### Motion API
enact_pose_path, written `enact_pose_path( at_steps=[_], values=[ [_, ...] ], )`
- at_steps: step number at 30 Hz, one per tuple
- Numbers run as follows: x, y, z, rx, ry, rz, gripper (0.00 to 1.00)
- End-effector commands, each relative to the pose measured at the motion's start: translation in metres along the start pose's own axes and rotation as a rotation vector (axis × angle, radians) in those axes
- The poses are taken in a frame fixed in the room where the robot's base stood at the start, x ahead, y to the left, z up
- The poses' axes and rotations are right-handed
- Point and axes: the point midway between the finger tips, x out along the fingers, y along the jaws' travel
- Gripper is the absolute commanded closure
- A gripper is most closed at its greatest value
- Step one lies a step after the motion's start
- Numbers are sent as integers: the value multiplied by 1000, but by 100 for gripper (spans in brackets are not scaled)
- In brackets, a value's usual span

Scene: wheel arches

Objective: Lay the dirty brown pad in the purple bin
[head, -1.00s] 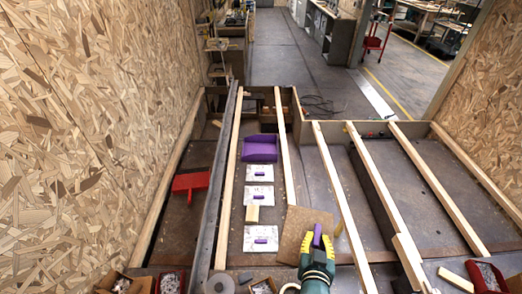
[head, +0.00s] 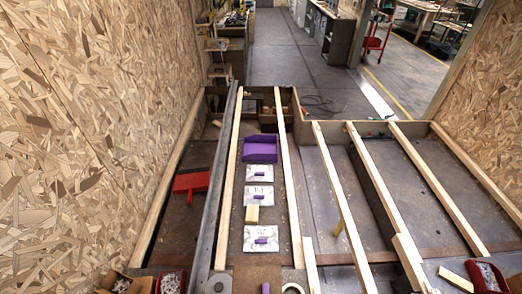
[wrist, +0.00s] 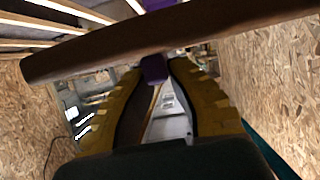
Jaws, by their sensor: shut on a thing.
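The dirty brown pad (head: 250,278) is at the bottom edge of the head view, partly cut off, with its purple handle (head: 265,288). In the wrist view the brown pad (wrist: 90,57) shows nearly edge-on as a tilted bar across the top. My gripper (wrist: 160,72) has yellow fingers shut on the pad's purple handle (wrist: 154,68). The gripper is out of the head view. The purple bin (head: 260,148) stands farther off between two wooden rails and looks empty from here.
Three white pads with purple handles (head: 260,173) (head: 258,195) (head: 261,238) lie in a row before the bin, with a wood block (head: 252,214) among them. Wooden rails (head: 229,180) (head: 288,180) flank the row. A red tool (head: 192,184) lies left.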

Motion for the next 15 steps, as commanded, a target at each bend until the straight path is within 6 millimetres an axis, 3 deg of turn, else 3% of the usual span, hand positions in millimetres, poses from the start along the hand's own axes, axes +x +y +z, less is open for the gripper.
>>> enact_pose_path(
  at_steps=[3,6,8,9,15],
  values=[
    [-18,-9,-9,-4,5,-12,100],
    [-21,-14,-34,2,10,-4,100],
    [-21,-16,-37,5,2,13,100],
    [-26,-15,-51,5,2,14,100],
    [-39,-14,-89,6,4,15,100]
  ],
)
